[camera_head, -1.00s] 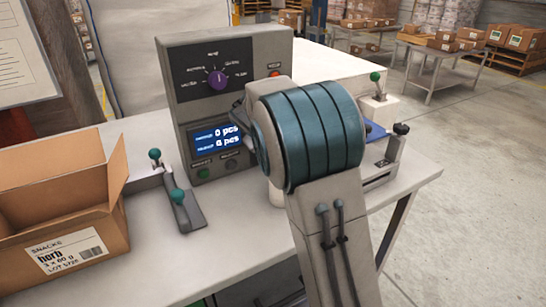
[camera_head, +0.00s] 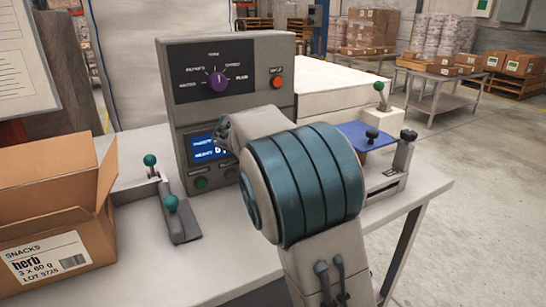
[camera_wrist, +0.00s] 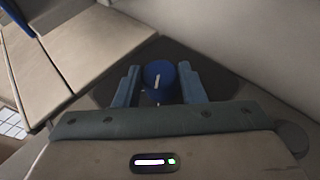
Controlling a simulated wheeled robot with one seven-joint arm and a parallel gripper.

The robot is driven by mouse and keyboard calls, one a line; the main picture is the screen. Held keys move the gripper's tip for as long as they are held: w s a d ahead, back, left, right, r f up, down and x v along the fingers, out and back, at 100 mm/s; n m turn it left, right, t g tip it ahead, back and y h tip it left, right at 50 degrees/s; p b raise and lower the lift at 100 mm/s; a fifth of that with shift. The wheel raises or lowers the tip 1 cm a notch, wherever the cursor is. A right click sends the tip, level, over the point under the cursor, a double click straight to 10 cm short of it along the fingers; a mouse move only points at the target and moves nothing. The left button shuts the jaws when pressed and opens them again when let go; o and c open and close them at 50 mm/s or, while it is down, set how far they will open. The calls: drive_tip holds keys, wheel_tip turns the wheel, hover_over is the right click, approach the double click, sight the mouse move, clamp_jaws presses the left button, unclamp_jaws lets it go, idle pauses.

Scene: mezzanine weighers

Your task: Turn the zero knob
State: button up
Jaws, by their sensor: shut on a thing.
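A blue round knob (camera_wrist: 158,84) with a white pointer line sits between my fingers in the wrist view. The line stands nearly upright in that picture, tilted slightly. My gripper (camera_wrist: 160,76) is shut on the knob, one finger on each side. No label on the knob can be read.
An orange-red button (camera_head: 275,83) is right of the dial. The blue display (camera_head: 204,146) is partly covered by my arm. A blue plate (camera_head: 366,136) lies right, by black knobs.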

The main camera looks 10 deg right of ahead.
drive_tip(key=o, duration=1)
drive_tip(key=shift+a+r, duration=0.1)
drive_tip(key=p+v, duration=0.1)
drive_tip(key=v, duration=1.2)
drive_tip(key=shift+s+a+r, duration=0.15)
drive_tip(key=shift+s, duration=0.1)
drive_tip(key=s+d+r+m+g+y+p, duration=0.1)
drive_tip(key=s+d+m+g+y+p, duration=0.15)
drive_tip(key=s+d+p, duration=0.75)
drive_tip(key=s+m+y+p, duration=0.1)
drive_tip(key=s, duration=0.5)
drive_tip(key=s+a+g+y+p, duration=0.1)
drive_tip(key=s+y+p, duration=0.1)
drive_tip(key=s, duration=0.4)
drive_tip(key=s+f+m+g+y+p, duration=0.1)
drive_tip(key=s+p, duration=0.1)
drive_tip(key=s, duration=0.4)
drive_tip(key=shift+s+a+m+y, duration=0.15)
drive_tip(key=shift+s+m+y, duration=0.2)
